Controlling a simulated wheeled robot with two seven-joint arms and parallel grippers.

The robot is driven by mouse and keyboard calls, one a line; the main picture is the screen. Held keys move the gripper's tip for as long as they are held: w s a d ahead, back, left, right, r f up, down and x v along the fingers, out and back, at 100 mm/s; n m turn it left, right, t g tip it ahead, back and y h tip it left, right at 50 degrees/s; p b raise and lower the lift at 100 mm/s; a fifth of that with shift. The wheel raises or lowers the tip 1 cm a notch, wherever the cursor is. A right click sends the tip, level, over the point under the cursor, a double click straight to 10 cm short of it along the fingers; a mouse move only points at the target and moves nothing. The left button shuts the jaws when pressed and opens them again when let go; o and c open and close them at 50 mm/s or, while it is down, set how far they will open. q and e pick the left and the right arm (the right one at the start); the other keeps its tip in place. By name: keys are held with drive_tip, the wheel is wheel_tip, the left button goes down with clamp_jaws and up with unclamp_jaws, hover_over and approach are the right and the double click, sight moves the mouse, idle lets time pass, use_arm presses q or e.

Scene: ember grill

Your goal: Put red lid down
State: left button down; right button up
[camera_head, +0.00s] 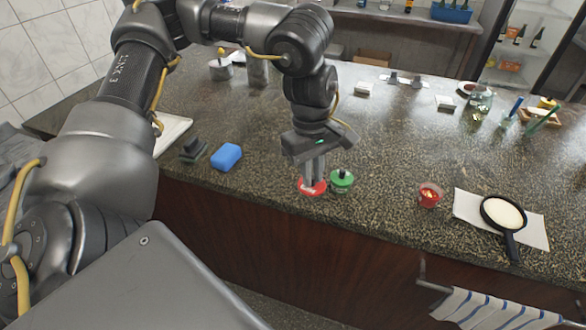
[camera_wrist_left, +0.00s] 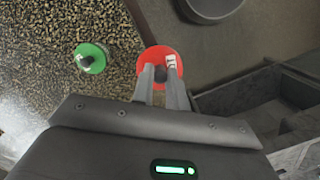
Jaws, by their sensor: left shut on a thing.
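The red lid (camera_head: 312,188) is a small round disc near the front edge of the dark speckled counter. My left gripper (camera_head: 313,180) points down and is shut on it. In the left wrist view the red lid (camera_wrist_left: 161,58) shows beyond the fingertips of my left gripper (camera_wrist_left: 165,72), partly covered by them, with a dark knob between them. It appears at or very near the counter's edge; I cannot tell whether it touches the counter. My right gripper is not in view.
A green lid (camera_head: 342,179) with a dark knob lies just right of the red lid. A blue sponge (camera_head: 226,157) lies to the left.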

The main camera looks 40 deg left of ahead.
use_arm(q)
drive_tip(key=w+a+f+n, duration=0.1)
drive_tip(key=w+a+f, duration=0.1)
drive_tip(key=a, duration=0.2)
drive_tip(key=w+a+f+n, duration=0.1)
drive_tip(key=w+a+f, duration=0.2)
drive_tip(key=a, duration=0.1)
drive_tip(key=w+a+f, duration=0.2)
drive_tip(key=a, duration=0.3)
drive_tip(key=shift+w+f+n+p, duration=0.15)
drive_tip(key=shift+w+n+p, duration=0.1)
drive_tip(key=shift+n+p, duration=0.15)
drive_tip(key=shift+w+a+f, duration=0.15)
drive_tip(key=shift+a+f, duration=0.05)
drive_tip(key=shift+f, duration=0.1)
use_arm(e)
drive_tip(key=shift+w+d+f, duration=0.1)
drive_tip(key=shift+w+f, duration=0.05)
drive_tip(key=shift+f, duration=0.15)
use_arm(q)
drive_tip(key=shift+w+a+f, duration=0.1)
drive_tip(key=shift+f, duration=0.8)
drive_tip(key=shift+w+a+f, duration=0.1)
drive_tip(key=shift+f, duration=0.8)
drive_tip(key=shift+s, duration=0.1)
drive_tip(key=shift+d, duration=0.1)
